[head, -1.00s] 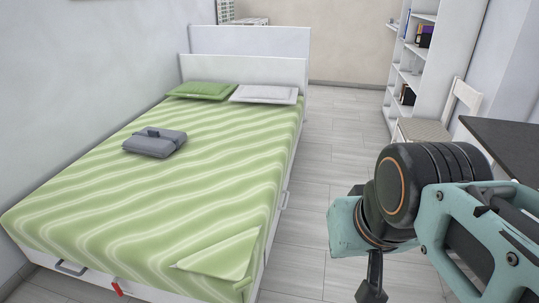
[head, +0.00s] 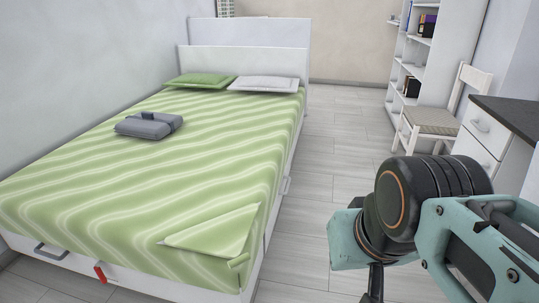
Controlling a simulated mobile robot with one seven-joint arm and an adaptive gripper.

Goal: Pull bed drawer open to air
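The bed (head: 262,275) has a white frame and a green striped cover, and it stands along the left wall. A grey handle (head: 50,252) shows on the white panel at its foot end, at lower left. A red tag-like piece (head: 100,273) hangs at the foot panel. The drawer fronts look flush with the frame. My gripper (head: 374,285) points down at the bottom of the view, right of the bed and over the floor, apart from both handles. Its fingers are mostly cut off by the picture's lower edge.
A dark-topped desk with white drawers (head: 478,145) stands at right. A white chair (head: 432,122) and a white bookshelf (head: 432,60) are beyond it. Bare floor (head: 335,150) runs between bed and desk. A grey folded bundle (head: 148,125) lies on the bed.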

